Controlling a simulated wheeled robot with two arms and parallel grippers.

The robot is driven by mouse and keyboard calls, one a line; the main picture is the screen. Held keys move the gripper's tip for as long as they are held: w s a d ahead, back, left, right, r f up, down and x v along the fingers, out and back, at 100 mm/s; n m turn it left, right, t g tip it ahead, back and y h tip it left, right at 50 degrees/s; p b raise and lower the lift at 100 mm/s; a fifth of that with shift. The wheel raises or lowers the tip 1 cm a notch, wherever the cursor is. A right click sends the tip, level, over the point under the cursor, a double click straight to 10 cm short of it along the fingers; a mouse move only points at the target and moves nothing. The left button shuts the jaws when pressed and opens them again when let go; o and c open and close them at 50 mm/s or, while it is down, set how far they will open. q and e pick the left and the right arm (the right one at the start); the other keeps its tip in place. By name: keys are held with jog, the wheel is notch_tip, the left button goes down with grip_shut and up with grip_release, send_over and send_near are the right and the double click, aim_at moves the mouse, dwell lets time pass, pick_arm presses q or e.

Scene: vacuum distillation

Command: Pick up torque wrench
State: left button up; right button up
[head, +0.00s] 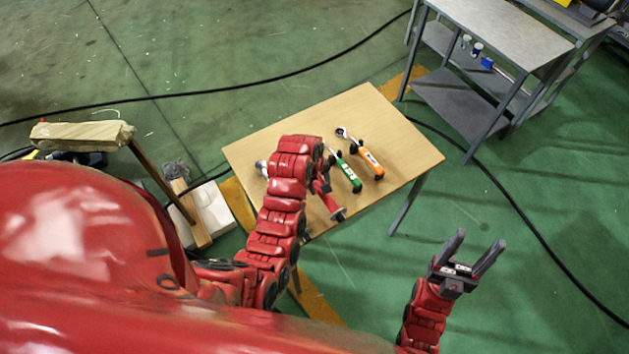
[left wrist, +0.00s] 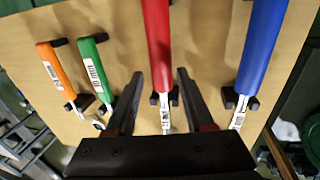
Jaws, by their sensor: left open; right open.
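Several wrench-like tools with coloured handles lie on the wooden table (head: 395,130); which one is the torque wrench I cannot tell for sure. The left wrist view shows a red-handled tool (left wrist: 158,40), a blue-handled one (left wrist: 262,45), a green-handled one (left wrist: 95,68) and an orange-handled one (left wrist: 55,70). My left gripper (left wrist: 160,78) is open, its fingers on either side of the red tool in the picture; contact is unclear. My right gripper (head: 476,243) is open and empty, off the table.
Dark holders prop the tools. A grey metal workbench (head: 490,35) stands at the upper right. Black cables cross the green floor. The table's right part is clear.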

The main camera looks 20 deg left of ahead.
pick_arm(q)
jog(key=shift+f+p, duration=0.25)
jog(key=shift+p, duration=0.15)
jog(key=f, duration=0.1)
jog(key=f+p, duration=0.1)
jog(key=shift+w+f+p, duration=0.25)
jog(key=shift+f+p, duration=0.05)
jog(key=shift+f, duration=0.1)
jog(key=shift+w+d+f, duration=0.1)
jog(key=shift+w+f, duration=0.1)
jog(key=shift+f, duration=0.55)
grip_shut()
dwell(0.3)
